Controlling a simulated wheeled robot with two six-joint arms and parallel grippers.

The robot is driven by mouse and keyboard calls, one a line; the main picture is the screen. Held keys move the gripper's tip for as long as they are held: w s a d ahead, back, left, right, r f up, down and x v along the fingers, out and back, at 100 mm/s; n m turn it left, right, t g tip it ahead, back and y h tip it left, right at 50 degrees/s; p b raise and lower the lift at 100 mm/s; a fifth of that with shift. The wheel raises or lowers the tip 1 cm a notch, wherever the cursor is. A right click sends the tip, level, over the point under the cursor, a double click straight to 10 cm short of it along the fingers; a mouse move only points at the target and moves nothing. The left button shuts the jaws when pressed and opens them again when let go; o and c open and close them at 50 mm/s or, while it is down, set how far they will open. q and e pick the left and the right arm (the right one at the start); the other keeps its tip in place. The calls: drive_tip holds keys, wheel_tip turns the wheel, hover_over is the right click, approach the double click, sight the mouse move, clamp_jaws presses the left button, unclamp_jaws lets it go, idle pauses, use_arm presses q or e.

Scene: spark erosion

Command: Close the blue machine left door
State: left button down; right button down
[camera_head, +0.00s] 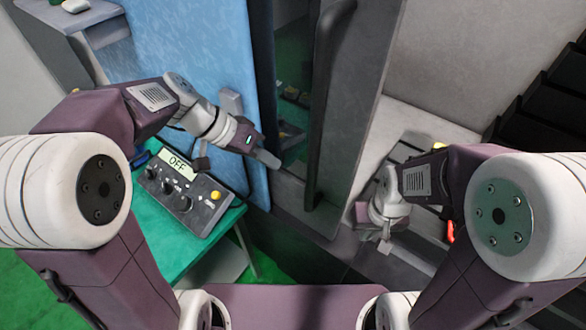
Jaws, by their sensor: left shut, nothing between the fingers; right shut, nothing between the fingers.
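A large blue panel (190,50), which looks like the blue machine's left door, stands upright at the upper left, with a small grey handle block (231,103) near its right edge. A dark opening (292,85) shows to its right, with green and dark parts inside. My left gripper (268,158) is shut and empty. It is in front of the panel's right edge, near the opening; I cannot tell if it touches the panel. My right gripper (385,246) is shut and empty, low on the right, apart from the blue panel.
A grey upright panel (362,75) with a long dark handle (322,110) stands right of the opening. A control box (185,195) marked OFF lies on a green table (150,228) below the blue panel. Dark shelving (545,100) is at the far right.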

use_arm(q)
drive_tip(key=s+d+f+p, duration=0.1)
drive_tip(key=d+f, duration=0.1)
drive_tip(key=d, duration=0.3)
drive_tip(key=shift+s+d+f+p, duration=0.25)
drive_tip(key=shift+d+p, duration=0.15)
